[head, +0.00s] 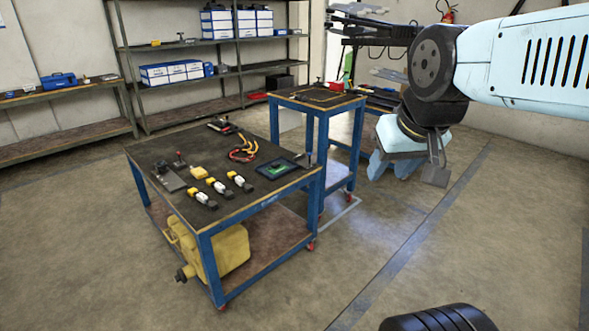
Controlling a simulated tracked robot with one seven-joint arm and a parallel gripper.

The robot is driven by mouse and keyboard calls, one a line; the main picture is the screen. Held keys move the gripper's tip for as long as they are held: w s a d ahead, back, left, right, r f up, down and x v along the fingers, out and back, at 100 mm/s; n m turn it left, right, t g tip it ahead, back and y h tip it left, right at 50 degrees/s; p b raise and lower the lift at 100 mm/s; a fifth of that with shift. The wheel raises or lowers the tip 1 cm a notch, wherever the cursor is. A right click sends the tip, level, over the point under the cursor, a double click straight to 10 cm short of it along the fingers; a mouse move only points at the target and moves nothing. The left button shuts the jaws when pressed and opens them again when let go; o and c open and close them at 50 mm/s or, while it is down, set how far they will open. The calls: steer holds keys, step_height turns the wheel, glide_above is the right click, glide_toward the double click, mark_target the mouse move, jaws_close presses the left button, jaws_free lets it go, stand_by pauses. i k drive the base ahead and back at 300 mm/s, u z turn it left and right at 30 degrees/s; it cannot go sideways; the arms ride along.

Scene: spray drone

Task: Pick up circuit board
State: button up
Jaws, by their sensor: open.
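A flat dark rectangle with a green face (278,169), which looks like the circuit board, lies near the right end of the blue-framed worktable (262,204). It is small in the picture, so its details cannot be made out. My gripper (437,168) hangs open at the end of my arm, pointing down. It is right of the table and well apart from the board, with nothing seen between its fingers.
Yellow and white parts (220,190), red-yellow cables (243,149) and a joystick box (169,178) share the tabletop. A yellow tank (222,249) sits on the lower shelf. A taller blue stand (318,98) is behind. Floor at right is free.

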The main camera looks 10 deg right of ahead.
mark_target(276, 167)
steer(key=k, duration=0.4)
steer(key=u, duration=0.35)
steer(key=i, duration=2.3)
steer(key=u, duration=0.15)
